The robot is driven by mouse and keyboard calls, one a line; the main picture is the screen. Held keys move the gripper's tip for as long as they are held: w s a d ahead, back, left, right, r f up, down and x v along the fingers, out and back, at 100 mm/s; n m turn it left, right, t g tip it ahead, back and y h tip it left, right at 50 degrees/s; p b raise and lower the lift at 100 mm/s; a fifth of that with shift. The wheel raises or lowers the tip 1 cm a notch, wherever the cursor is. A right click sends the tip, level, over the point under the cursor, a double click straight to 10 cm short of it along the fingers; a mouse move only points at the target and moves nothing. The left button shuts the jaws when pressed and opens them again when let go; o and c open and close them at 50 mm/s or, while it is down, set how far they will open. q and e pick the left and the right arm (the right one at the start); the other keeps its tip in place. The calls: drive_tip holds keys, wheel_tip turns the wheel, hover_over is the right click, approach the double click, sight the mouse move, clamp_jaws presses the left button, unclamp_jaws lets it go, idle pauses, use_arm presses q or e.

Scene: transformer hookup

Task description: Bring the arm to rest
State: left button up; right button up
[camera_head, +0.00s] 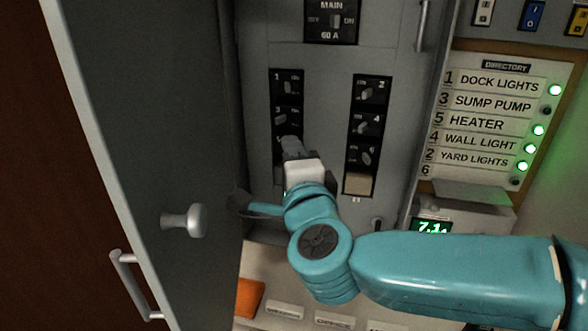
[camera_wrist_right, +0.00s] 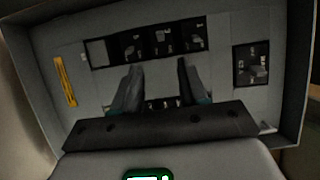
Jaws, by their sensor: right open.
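My right arm (camera_head: 450,272) comes in from the right in the head view. Its gripper (camera_head: 290,146) is in front of the left breaker column (camera_head: 287,92) and hides the lower breaker there. In the right wrist view the gripper (camera_wrist_right: 160,70) is open, its two fingers apart with nothing between them. Behind the fingers a row of breakers (camera_wrist_right: 162,41) shows across the panel. Whether the fingertips touch the panel I cannot tell. The right breaker column (camera_head: 366,122) is unobstructed. My left gripper is not in view.
The open cabinet door (camera_head: 130,120) with its round knob (camera_head: 184,221) stands to the left. The main switch (camera_head: 331,20) is above. The directory (camera_head: 490,115) at right has several green lamps lit; sump pump's is dark. A meter (camera_head: 431,227) and an orange item (camera_head: 249,298) sit lower.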

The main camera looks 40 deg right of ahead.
drive_tip(key=shift+v, duration=1.05)
